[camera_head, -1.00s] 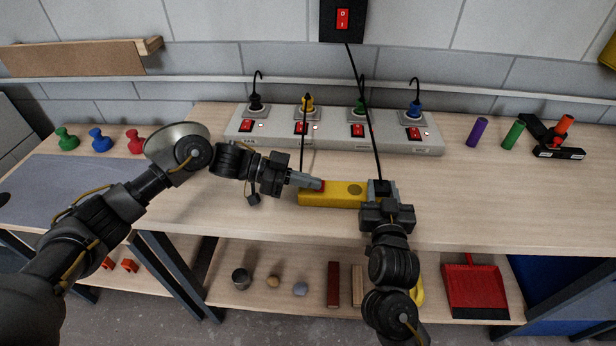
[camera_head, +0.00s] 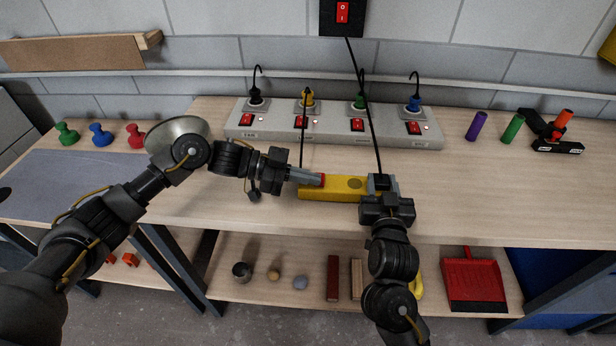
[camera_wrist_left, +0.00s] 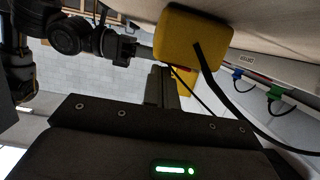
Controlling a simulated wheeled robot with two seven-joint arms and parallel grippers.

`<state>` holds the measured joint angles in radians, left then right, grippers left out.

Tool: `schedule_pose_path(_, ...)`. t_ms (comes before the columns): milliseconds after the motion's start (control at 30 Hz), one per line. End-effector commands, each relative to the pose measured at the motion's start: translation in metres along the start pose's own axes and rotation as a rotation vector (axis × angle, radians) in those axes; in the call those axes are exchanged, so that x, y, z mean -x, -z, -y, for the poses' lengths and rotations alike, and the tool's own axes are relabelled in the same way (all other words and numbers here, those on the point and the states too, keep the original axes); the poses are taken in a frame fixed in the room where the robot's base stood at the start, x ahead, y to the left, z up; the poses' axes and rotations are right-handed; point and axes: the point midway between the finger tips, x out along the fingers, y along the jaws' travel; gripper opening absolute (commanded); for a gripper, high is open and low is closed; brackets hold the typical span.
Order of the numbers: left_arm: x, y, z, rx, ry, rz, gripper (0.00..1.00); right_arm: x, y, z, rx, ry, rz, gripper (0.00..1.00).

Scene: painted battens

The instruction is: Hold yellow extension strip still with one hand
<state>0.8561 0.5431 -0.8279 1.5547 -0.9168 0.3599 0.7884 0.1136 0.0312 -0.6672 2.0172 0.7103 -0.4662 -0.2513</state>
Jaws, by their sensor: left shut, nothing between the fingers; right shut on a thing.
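The yellow extension strip (camera_head: 336,188) lies on the workbench, with a round socket on its top and a red switch (camera_head: 323,179) near its left end. In the left wrist view the strip's yellow end (camera_wrist_left: 185,40) shows close up. My right gripper (camera_head: 381,183) is shut on the strip's right end. My left gripper (camera_head: 318,178) is shut and empty, with its tips at the red switch; I cannot tell whether they touch it. It also shows in the left wrist view (camera_wrist_left: 167,80). The left fingers hide part of the strip's left end.
A grey power strip (camera_head: 335,133) with red switches and several plugs stands behind. Black cords run near the yellow strip. Purple (camera_head: 477,126) and green (camera_head: 513,128) cylinders stand at right; coloured knobs stand at left. The bench front is clear.

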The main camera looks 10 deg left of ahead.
Motion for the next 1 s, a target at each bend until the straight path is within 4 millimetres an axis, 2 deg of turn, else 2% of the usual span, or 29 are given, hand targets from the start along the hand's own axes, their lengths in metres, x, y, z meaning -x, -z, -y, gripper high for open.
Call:
schedule_pose_path(33, -0.002, -0.004, -0.006, 0.013, -0.011, 0.008, 0.0, 0.0, -0.001, 0.0, -0.001, 0.0, -0.002, 0.04)
schedule_pose_path(67, -0.001, 0.0, -0.006, 0.01, -0.01, 0.007, 0.0, 0.0, -0.001, 0.0, -0.001, 0.0, -0.002, 0.04)
schedule_pose_path(267, 0.015, 0.039, -0.011, -0.006, 0.002, 0.001, 0.0, -0.001, -0.001, 0.001, -0.001, 0.002, 0.0, 0.04)
schedule_pose_path(400, 0.051, 0.037, -0.011, -0.003, 0.006, 0.002, 0.0, 0.0, -0.001, 0.001, -0.001, 0.001, 0.0, 0.04)
schedule_pose_path(600, 0.087, 0.04, -0.012, -0.006, 0.003, 0.0, 0.0, 0.0, 0.0, 0.0, 0.0, 0.0, 0.0, 0.04)
schedule_pose_path(800, 0.106, 0.04, -0.012, -0.007, 0.001, -0.003, 0.0, 0.0, 0.0, 0.0, 0.001, 0.0, 0.001, 0.04)
schedule_pose_path(1000, 0.111, 0.041, -0.013, -0.008, 0.001, -0.003, 0.0, 0.0, 0.0, 0.0, 0.001, 0.0, 0.0, 0.04)
